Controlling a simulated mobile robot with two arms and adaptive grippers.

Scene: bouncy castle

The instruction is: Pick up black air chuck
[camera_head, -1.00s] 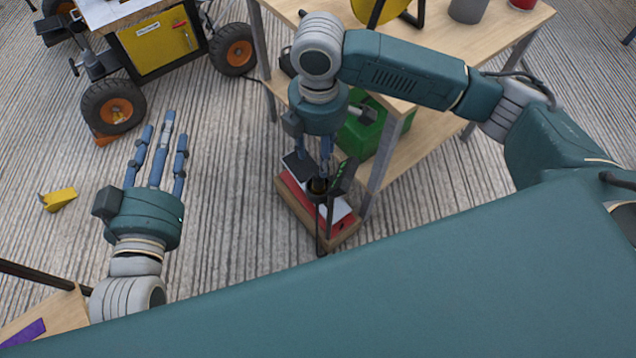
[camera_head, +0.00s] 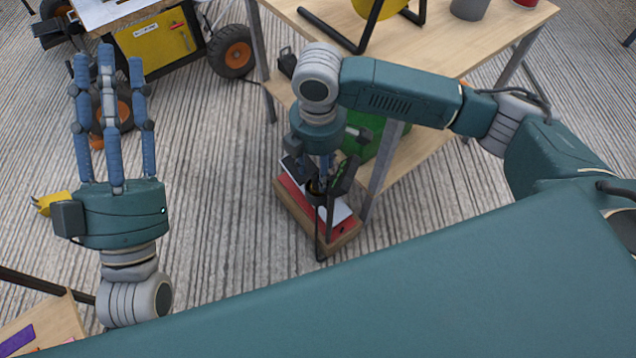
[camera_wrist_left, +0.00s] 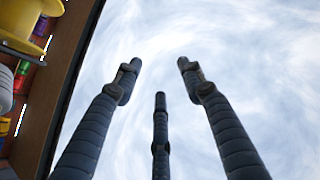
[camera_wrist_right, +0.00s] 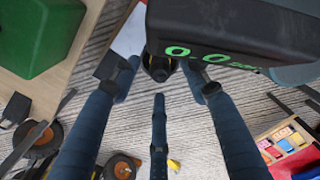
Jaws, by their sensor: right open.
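A black device with a green "0.0" display (camera_wrist_right: 225,35) shows large in the right wrist view and beside my right fingers in the head view (camera_head: 343,176). A dark round part (camera_wrist_right: 160,68) sits by it, between my right fingertips; this may be the black air chuck, but I cannot tell for sure. My right gripper (camera_head: 317,176) points down over it with fingers spread, also seen in the right wrist view (camera_wrist_right: 163,88). I cannot tell whether the fingers touch it. My left gripper (camera_head: 107,62) is open and empty, its fingers pointing up.
A wooden box with red and white contents (camera_head: 330,240) stands on the floor beneath my right gripper. The wooden workbench (camera_head: 470,45) stands close to my right arm, with a green container (camera_head: 375,138) on its lower shelf. A wheeled cart (camera_head: 155,45) is at upper left.

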